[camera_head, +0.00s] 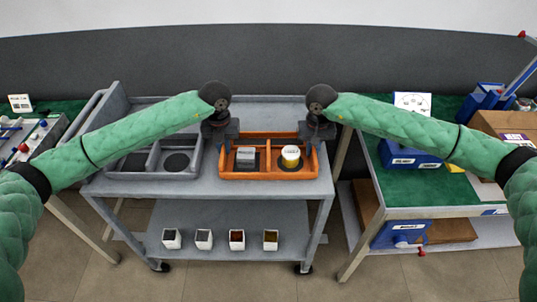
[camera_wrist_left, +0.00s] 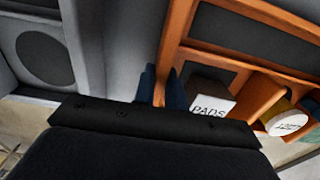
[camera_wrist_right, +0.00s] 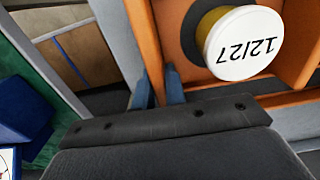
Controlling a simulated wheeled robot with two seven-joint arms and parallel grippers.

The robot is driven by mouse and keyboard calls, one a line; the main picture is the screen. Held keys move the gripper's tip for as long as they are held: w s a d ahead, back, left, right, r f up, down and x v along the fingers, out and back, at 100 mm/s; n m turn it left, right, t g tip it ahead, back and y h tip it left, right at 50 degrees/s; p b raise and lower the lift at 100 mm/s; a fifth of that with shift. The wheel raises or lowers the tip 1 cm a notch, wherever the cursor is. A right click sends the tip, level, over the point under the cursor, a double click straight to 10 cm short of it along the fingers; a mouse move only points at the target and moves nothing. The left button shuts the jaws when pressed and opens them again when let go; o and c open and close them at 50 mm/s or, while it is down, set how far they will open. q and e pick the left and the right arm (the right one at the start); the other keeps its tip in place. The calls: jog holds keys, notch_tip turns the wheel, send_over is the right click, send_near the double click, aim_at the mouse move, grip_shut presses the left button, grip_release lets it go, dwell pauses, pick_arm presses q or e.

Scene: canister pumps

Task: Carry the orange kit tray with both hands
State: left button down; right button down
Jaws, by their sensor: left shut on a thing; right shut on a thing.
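The orange kit tray (camera_head: 268,176) sits on the top of the grey cart, level as far as I can see. It holds a box marked PADS (camera_wrist_left: 210,100) in its left part and a yellow jar with a white lid (camera_wrist_right: 243,43) in its right part. My left gripper (camera_head: 219,140) is shut on the tray's left wall; its blue fingers straddle the wall in the left wrist view. My right gripper (camera_head: 317,138) is shut on the tray's right wall (camera_wrist_right: 150,40). The fingertips are partly hidden in the head view.
Several small containers (camera_head: 237,240) stand on the lower shelf. A green-topped bench (camera_head: 430,188) with blue bins (camera_head: 405,157) stands right; another bench is left.

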pick_arm(q)
jog(key=shift+r, duration=0.2)
pick_arm(e)
jog(key=shift+r, duration=0.2)
